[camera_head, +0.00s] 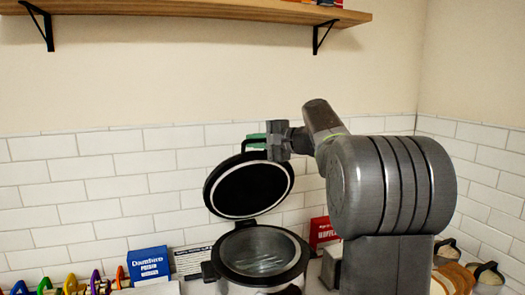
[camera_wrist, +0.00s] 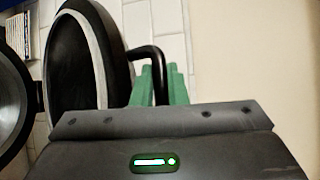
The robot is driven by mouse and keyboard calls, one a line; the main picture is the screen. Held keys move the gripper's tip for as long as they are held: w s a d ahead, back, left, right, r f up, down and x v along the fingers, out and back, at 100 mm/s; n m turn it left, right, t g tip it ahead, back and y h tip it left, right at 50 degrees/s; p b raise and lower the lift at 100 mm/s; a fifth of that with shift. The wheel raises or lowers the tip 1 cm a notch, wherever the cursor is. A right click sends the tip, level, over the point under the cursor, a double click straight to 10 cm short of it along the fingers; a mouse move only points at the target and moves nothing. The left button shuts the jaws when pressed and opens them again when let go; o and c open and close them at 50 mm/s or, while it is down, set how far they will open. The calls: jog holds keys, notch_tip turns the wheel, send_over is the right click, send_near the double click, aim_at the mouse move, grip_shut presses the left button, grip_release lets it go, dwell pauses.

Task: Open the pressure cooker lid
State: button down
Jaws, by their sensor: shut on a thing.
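The pressure cooker (camera_head: 262,262) stands on the counter, its round pot mouth uncovered and facing up. Its black lid (camera_head: 248,190) is tipped up at a steep angle behind and above the pot, with its dark underside facing the camera. My gripper (camera_head: 254,142) is at the top of the raised lid, with green fingers at the lid's black handle. In the wrist view the lid (camera_wrist: 75,65) stands on edge at the left, and the black looped handle (camera_wrist: 142,52) runs to the green fingers, which are shut on it. The exact contact is partly hidden.
A wooden shelf (camera_head: 200,9) on black brackets hangs above. A blue box (camera_head: 149,264) and a red box (camera_head: 322,232) stand on either side of the cooker. Colourful rings (camera_head: 95,282) are at the lower left, and jars (camera_head: 487,275) at the lower right.

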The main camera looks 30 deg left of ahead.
jog(key=w+a+r+m+h, duration=0.1)
jog(key=w+a+r, duration=0.1)
jog(key=w+a, duration=0.5)
jog(key=shift+a+g+h+p, duration=0.3)
jog(key=shift+a+h, duration=0.1)
jog(key=shift+a, duration=0.35)
jog(key=shift+r, duration=0.15)
jog(key=c, duration=1.5)
grip_release()
jog(key=shift+w, duration=0.1)
jog(key=shift+o, duration=0.2)
jog(key=b+v, duration=0.3)
jog(key=v, duration=1)
jog(key=shift+d, duration=0.4)
jog(key=shift+a+r, duration=0.1)
